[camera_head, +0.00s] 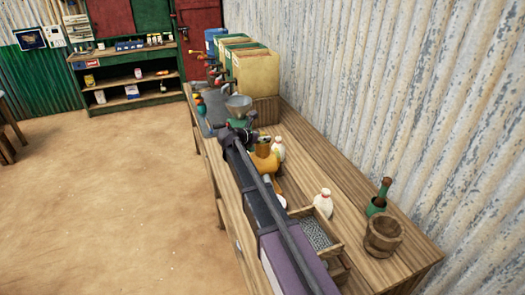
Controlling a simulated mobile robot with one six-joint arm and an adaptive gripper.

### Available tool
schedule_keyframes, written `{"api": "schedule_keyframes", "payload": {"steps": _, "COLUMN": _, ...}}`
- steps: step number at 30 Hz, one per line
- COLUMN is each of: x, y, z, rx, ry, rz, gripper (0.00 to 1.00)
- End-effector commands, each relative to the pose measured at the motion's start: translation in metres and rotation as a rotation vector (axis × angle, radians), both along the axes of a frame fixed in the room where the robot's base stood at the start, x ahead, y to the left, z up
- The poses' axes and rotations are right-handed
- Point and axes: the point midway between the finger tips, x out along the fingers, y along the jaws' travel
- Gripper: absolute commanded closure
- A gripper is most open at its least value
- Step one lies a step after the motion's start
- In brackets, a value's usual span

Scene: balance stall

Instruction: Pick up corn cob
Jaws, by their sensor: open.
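I cannot make out a corn cob for sure. Small orange and green items (198,100) lie at the left edge of the long wooden table (345,215), too small to name. My arm reaches along the table from the bottom of the view. My gripper (238,138) is at its far end, dark and small, just in front of a metal funnel on a green body (238,108). It is open, and I see nothing held in it. A yellow-orange object (265,160) is just right of my arm, partly hidden by it.
White sacks (323,203) stand on the table, one beside a wooden box of grey grains (315,233). A wooden mortar (383,235) and green bottle (376,206) are at the right. Large tins (256,75) stand at the back by the corrugated wall. The floor at left is clear.

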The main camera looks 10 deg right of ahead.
Motion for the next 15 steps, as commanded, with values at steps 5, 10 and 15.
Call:
{"api": "schedule_keyframes", "payload": {"steps": 5, "x": -0.0002, "y": 0.0006, "z": 0.0004, "rx": 0.000, "ry": 0.000, "rz": 0.001, "gripper": 0.53}}
{"api": "schedule_keyframes", "payload": {"steps": 10, "x": -0.0002, "y": 0.0010, "z": 0.0004, "rx": 0.000, "ry": 0.000, "rz": 0.001, "gripper": 0.53}}
{"api": "schedule_keyframes", "payload": {"steps": 15, "x": -0.0003, "y": 0.0013, "z": 0.0004, "rx": 0.000, "ry": 0.000, "rz": 0.001, "gripper": 0.73}}
